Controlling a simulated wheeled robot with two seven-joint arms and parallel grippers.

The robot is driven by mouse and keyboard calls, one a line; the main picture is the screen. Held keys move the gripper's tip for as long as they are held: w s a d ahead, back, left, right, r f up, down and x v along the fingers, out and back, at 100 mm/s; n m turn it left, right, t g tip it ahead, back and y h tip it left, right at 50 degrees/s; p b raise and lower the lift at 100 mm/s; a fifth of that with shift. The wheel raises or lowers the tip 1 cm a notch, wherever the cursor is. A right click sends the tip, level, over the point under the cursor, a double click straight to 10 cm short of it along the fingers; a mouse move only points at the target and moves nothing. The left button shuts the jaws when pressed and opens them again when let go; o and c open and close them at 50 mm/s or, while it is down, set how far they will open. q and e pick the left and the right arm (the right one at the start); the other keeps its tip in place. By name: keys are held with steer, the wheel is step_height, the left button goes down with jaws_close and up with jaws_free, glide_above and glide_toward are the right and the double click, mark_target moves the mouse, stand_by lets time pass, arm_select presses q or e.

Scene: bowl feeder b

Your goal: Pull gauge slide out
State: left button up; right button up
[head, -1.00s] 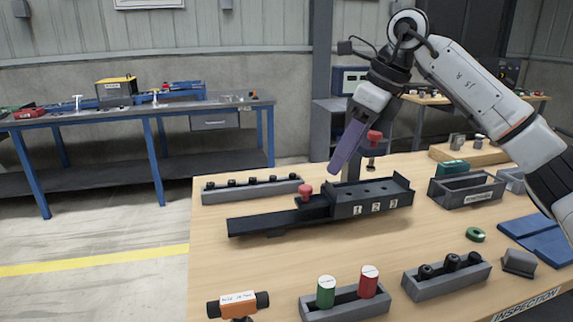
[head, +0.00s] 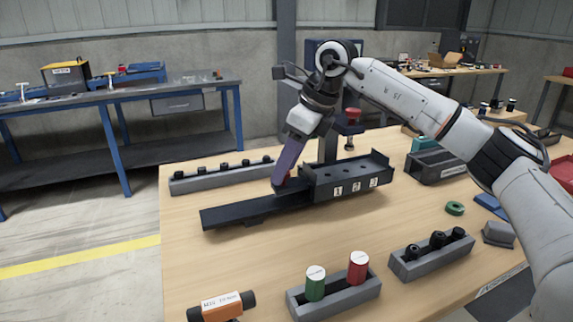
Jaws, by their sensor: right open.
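The black gauge (head: 350,186) stands on the wooden bench, with spots labelled 1, 2 and 3 on its front. Its flat rail (head: 240,211) reaches out to the left. The gauge slide's red knob (head: 289,176) sits at the left end of the gauge body and is mostly hidden behind my right gripper. My right gripper (head: 281,186) has purple fingers pointing down at the knob. The fingers are open and overlap the knob in the head view; whether they touch it I cannot tell. My left gripper is not in view.
A grey rack with black pegs (head: 222,178) lies behind the rail. A red-knobbed post (head: 352,117) rises behind the gauge. In front stand a holder with green and red cylinders (head: 335,293), a grey block with black knobs (head: 430,259) and an orange device (head: 221,306).

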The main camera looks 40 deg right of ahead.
jaws_close()
steer(key=shift+a, duration=0.1)
